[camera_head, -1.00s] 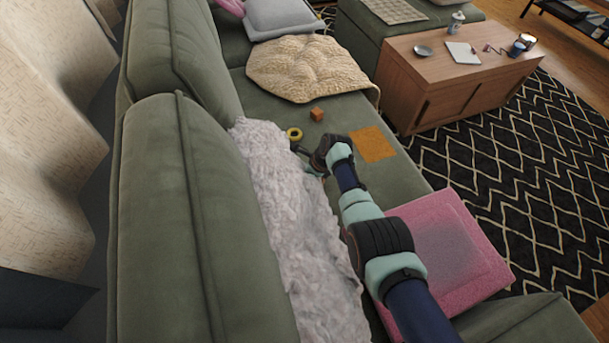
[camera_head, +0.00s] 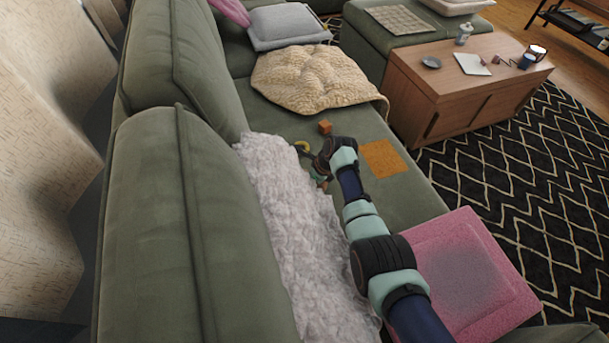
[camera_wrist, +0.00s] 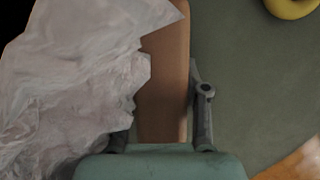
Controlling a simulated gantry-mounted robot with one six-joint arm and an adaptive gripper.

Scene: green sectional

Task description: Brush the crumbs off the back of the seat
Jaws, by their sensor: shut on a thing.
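My gripper (camera_head: 312,166) is low over the green seat, at the edge of the fluffy white throw (camera_head: 290,205). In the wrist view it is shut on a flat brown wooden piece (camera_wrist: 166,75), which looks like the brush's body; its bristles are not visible. The throw (camera_wrist: 65,85) covers the left side there and hides part of the left finger. The throw lies along the foot of the green seat back (camera_head: 185,215). I cannot make out any crumbs.
A yellow ring (camera_head: 302,145) and an orange cube (camera_head: 325,127) lie just beyond my gripper. An orange cloth (camera_head: 382,158) lies to its right. A pink cushion (camera_head: 465,265) is nearer. A cream blanket (camera_head: 315,75) lies farther back; a wooden table (camera_head: 430,90) stands right.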

